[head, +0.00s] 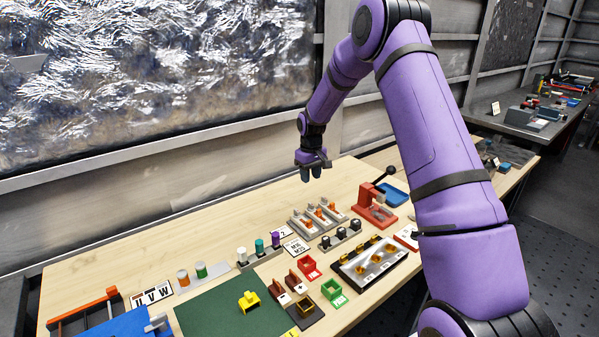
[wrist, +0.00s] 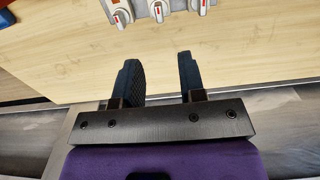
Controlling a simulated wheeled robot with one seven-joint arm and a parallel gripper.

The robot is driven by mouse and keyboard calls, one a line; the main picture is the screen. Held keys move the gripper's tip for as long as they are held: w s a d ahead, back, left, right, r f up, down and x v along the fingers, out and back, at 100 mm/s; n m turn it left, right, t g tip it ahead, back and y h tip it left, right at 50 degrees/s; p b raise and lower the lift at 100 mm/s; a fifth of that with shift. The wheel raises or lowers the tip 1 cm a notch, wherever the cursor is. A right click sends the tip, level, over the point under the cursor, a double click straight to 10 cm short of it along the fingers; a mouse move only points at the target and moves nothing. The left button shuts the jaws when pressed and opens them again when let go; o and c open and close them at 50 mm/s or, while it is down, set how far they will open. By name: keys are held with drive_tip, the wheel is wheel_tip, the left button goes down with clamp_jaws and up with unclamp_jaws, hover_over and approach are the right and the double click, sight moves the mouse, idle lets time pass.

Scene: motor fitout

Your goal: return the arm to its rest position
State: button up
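My purple arm reaches out over the workbench (head: 130,262) from the right of the head view. My gripper (head: 311,177) hangs above the far edge of the bench, pointing down. In the wrist view its two dark fingers (wrist: 160,72) stand apart with bare wood and the bench edge visible between and beyond them. The gripper is open and nothing is between the fingers. It is clear of the parts on the bench.
A red lever press (head: 375,205) and blue tray (head: 394,193) are to the right. A green mat (head: 225,312) with a yellow part (head: 249,301) lies at the front. The wall is close behind.

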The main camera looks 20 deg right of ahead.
drive_tip(key=s+a+r+t, duration=0.1)
drive_tip(key=s+a+r, duration=0.2)
drive_tip(key=s+r, duration=0.75)
drive_tip(key=s+a+r+t, duration=0.1)
drive_tip(key=s+a+r, duration=0.45)
drive_tip(key=r, duration=0.85)
drive_tip(key=s+a+r+m+t, duration=0.1)
drive_tip(key=s+r, duration=0.1)
drive_tip(key=s, duration=1.2)
drive_tip(key=s+a+r+m+t, duration=0.1)
drive_tip(key=s+r+t, duration=0.1)
drive_tip(key=s, duration=1.3)
drive_tip(key=shift+a+r, duration=0.15)
drive_tip(key=shift+r, duration=0.35)
